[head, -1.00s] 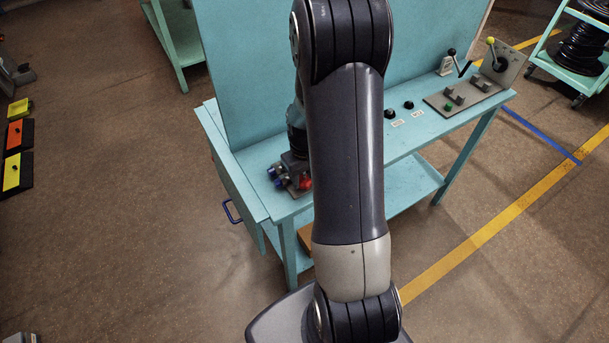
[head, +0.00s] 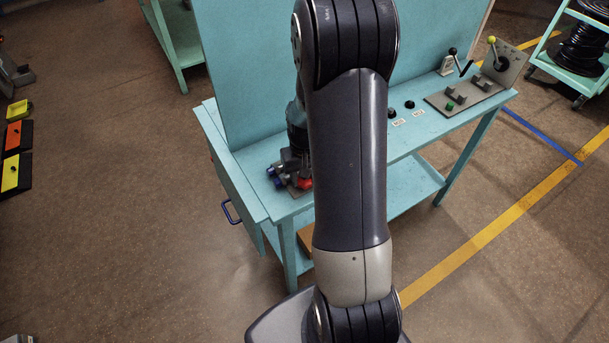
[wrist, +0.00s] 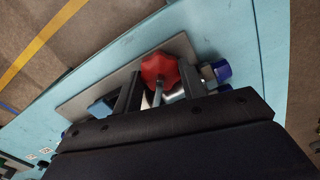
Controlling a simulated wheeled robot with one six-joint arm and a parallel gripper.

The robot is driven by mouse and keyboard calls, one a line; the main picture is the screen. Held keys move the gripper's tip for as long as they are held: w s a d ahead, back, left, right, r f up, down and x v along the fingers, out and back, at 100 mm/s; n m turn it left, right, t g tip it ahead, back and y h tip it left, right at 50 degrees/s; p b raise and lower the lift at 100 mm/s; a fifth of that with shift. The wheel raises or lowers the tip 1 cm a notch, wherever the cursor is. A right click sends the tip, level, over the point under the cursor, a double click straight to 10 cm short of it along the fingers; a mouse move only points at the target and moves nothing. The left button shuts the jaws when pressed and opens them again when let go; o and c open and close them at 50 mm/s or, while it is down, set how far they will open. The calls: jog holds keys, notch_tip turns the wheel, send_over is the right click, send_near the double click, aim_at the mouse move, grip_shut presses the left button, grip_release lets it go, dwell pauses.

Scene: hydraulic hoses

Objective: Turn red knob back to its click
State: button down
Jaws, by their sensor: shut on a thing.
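The red knob (wrist: 160,69) is a lobed red handle on a grey plate (wrist: 90,92) on the turquoise bench. In the wrist view it sits between the tips of my gripper (wrist: 158,82), whose two fingers are closed on its sides. In the head view only a small part of the red knob (head: 305,183) shows beside my arm. Blue-capped fittings (wrist: 221,71) stand right next to the knob. My arm hides most of the fixture in the head view.
The turquoise bench (head: 410,147) carries black knobs (head: 409,104) and a lever panel (head: 470,95) to the right. A tall turquoise back panel (head: 250,70) rises behind the fixture. A blue drawer handle (head: 230,211) sticks out at the left.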

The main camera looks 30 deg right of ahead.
jog(key=c, duration=1.1)
grip_release()
jog(key=shift+r, duration=0.1)
notch_tip(320, 180, up, 11)
jog(key=shift+f+b, duration=0.15)
jog(key=shift+b, duration=0.3)
jog(key=shift+c, duration=0.5)
